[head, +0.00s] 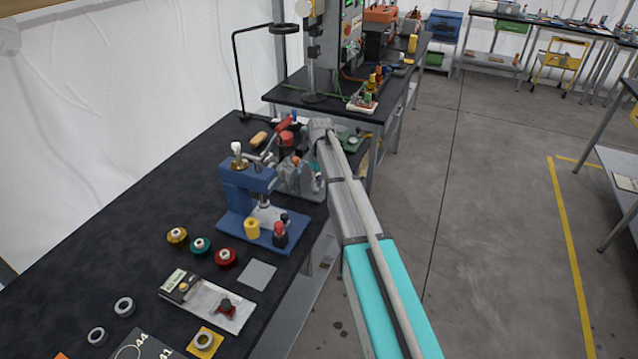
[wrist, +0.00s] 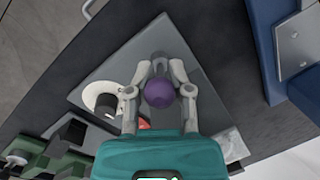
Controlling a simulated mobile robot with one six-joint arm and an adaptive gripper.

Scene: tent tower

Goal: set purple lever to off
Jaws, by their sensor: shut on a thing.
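The purple lever's round knob (wrist: 159,93) shows in the wrist view, above a grey plate (wrist: 205,83). My gripper (wrist: 160,76) has its two fingers closed in on either side of the knob and is shut on it. The lever's shaft and pivot are hidden beneath the knob and gripper, so its setting cannot be told. In the head view, my arm reaches over the bench's right edge to the grey fixture (head: 292,180); the knob and fingertips cannot be made out clearly there.
A blue press (head: 240,190) stands close beside the grey fixture on the black bench (head: 130,220). In the wrist view, a white round part (wrist: 103,99) with a dark centre sits left of the knob. Green parts (wrist: 65,160) lie lower left. Open floor is right of the bench.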

